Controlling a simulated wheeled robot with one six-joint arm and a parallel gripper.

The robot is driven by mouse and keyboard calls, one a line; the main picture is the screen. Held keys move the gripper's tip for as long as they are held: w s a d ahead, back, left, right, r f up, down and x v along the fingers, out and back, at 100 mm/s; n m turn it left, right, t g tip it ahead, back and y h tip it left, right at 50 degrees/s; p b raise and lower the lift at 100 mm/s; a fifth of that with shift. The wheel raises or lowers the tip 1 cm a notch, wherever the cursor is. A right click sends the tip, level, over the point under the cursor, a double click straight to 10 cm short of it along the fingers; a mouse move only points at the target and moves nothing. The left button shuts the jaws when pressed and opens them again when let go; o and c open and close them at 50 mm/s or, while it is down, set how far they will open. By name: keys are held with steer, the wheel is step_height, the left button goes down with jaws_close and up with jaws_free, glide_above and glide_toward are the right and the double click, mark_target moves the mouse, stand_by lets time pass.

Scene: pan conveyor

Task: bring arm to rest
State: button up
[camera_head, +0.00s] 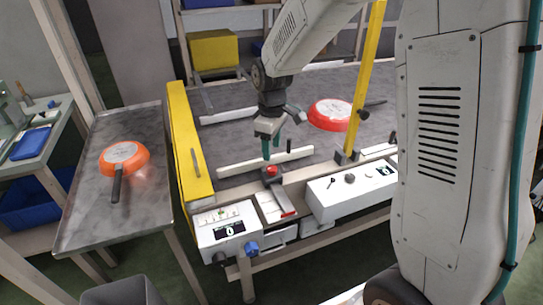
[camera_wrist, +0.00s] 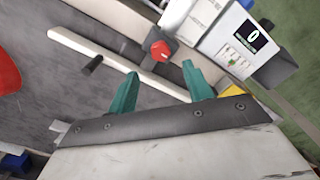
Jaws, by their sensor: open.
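My gripper (camera_head: 271,146) hangs over the near edge of the conveyor (camera_head: 237,140), its teal fingers pointing down. In the wrist view the two teal fingers (camera_wrist: 161,89) stand apart with nothing between them. A red button (camera_head: 271,170) on a small box sits just below the fingers in the head view; it also shows beyond them in the wrist view (camera_wrist: 160,50). I cannot tell the exact gap between fingertips and button. A red-orange pan (camera_head: 328,116) lies on the belt, right of my gripper and apart from it.
An orange pan (camera_head: 124,153) lies on the metal side table (camera_head: 83,205) at left. A yellow side panel (camera_head: 187,150) and a yellow post (camera_head: 366,85) flank the gripper. White rails (camera_head: 265,161) cross the belt. Control boxes (camera_head: 228,230) line the front.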

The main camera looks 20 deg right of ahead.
steer(key=shift+r, duration=0.35)
steer(key=shift+s+m, duration=0.15)
steer(key=shift+m, duration=0.15)
steer(key=s+d+r+m, duration=0.1)
steer(key=s+r, duration=0.3)
steer(key=s, duration=0.6)
steer(key=s+d+r+m+t, duration=0.1)
steer(key=s+r+m, duration=0.3)
steer(key=s, duration=0.6)
steer(key=s+r+m, duration=0.3)
steer(key=s+r, duration=0.3)
steer(key=s, duration=0.4)
steer(key=shift+d, duration=0.4)
steer(key=shift+c, duration=0.2)
